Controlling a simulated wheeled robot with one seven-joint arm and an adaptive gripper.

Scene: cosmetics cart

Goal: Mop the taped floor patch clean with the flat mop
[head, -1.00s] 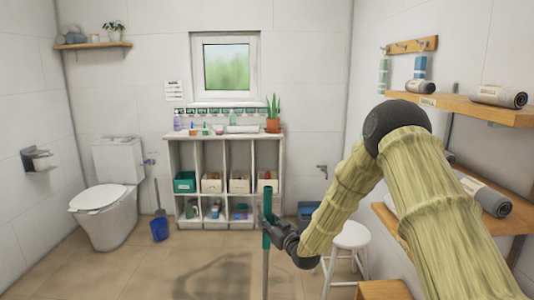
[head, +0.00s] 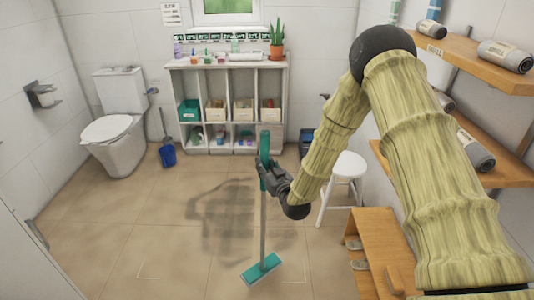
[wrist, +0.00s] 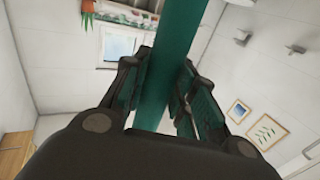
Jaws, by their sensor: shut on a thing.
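The flat mop stands nearly upright, with a green grip (head: 265,145), a grey pole (head: 263,228) and a flat green head (head: 261,270) that appears to rest on the floor. My gripper (head: 264,177) is shut on the lower part of the grip. In the wrist view the green grip (wrist: 172,60) passes between both fingers (wrist: 160,100). A dark smudged area (head: 228,212) lies on the tan floor behind and left of the pole. Faint pale corner lines (head: 150,276) mark the floor left of the mop head; the rest of the tape outline is hard to make out.
A white stool (head: 346,170) and a wooden step unit (head: 378,245) stand to the right. The left and middle floor is open.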

